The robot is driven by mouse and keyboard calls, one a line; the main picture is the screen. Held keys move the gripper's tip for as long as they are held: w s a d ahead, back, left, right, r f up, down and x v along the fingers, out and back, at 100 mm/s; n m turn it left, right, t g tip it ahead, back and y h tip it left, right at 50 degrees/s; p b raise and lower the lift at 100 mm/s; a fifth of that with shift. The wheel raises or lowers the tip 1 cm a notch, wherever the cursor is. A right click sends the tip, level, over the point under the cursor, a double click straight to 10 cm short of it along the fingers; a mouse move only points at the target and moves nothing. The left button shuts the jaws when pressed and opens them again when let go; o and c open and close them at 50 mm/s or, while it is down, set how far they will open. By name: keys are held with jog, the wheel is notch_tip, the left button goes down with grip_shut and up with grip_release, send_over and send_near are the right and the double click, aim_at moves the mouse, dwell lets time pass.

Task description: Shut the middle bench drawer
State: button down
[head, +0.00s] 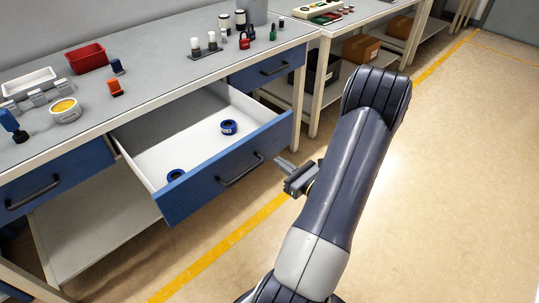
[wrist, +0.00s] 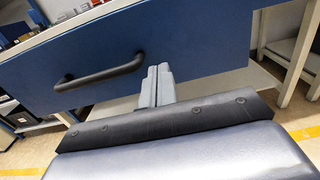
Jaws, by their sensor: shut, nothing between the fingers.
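The middle bench drawer (head: 222,176) is pulled well out from the bench in the head view. It has a blue front, white inside walls and a dark bar handle. Two blue rings, one (head: 229,127) toward the back and one (head: 176,175) near the front, lie in it. My gripper (head: 282,161) is shut and empty, just outside the drawer front and right of the handle. In the wrist view the closed fingers (wrist: 159,72) point at the blue front (wrist: 205,42), right of the handle (wrist: 100,75). I cannot tell whether they touch it.
The grey bench top (head: 150,86) carries a red bin (head: 87,58), a white tray (head: 30,83), a round tin (head: 65,110) and small parts. Blue drawers sit left (head: 55,180) and right (head: 268,68), both shut. Open floor (head: 450,180) lies to the right.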

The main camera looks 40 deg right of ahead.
aim_at(263, 149)
jog(key=shift+w+a, duration=0.1)
jog(key=shift+w, duration=2.6)
jog(key=shift+w, duration=0.1)
